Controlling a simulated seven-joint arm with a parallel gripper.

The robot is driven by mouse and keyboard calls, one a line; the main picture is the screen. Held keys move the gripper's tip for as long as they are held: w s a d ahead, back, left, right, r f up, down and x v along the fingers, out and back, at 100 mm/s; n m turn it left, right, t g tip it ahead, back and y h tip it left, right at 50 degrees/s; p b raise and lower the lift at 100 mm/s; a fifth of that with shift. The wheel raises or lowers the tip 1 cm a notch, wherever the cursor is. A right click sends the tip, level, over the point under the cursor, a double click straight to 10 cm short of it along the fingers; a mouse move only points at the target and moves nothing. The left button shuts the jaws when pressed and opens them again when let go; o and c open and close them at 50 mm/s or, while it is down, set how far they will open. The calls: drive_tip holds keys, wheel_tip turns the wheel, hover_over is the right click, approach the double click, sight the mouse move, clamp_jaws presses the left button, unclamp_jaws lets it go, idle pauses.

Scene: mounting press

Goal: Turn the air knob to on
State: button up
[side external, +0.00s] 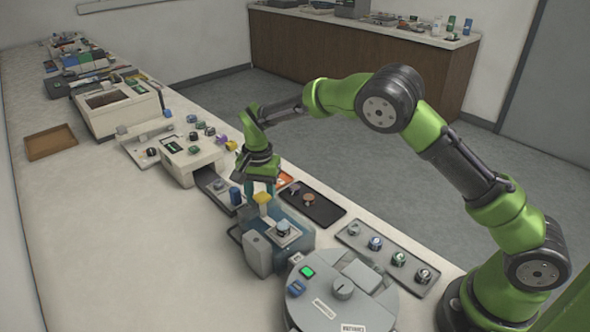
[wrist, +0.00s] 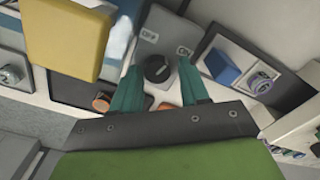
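The air knob (wrist: 157,69) is a round black knob on a grey panel (wrist: 172,33) with OFF and ON labels, in the wrist view. OFF is at the panel's upper left and ON at its right. My gripper (wrist: 159,66) has two teal fingers spread apart, one on each side of the knob, with a gap to each side. It looks open and empty; depth to the knob is hard to judge. The knob's exact pointing direction is too small to read. In the side view my gripper (side external: 262,187) points down behind the yellow block, and the knob is hidden there.
The yellow block (side external: 262,198) stands on the press (side external: 262,253), close to my gripper; it also looms at the upper left of the wrist view (wrist: 66,38). A black tray (side external: 325,212), a grey tray with several round pieces (side external: 365,254) and a round grey machine (side external: 338,312) are nearby.

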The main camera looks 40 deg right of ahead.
drive_tip(key=shift+s+d, duration=0.1)
drive_tip(key=shift+s, duration=0.15)
wheel_tip(320, 180, up, 8)
drive_tip(key=shift+w, duration=0.15)
idle(0.4)
wheel_tip(320, 180, up, 8)
drive_tip(key=n, duration=1)
wheel_tip(320, 180, down, 16)
drive_tip(key=shift+f, duration=0.15)
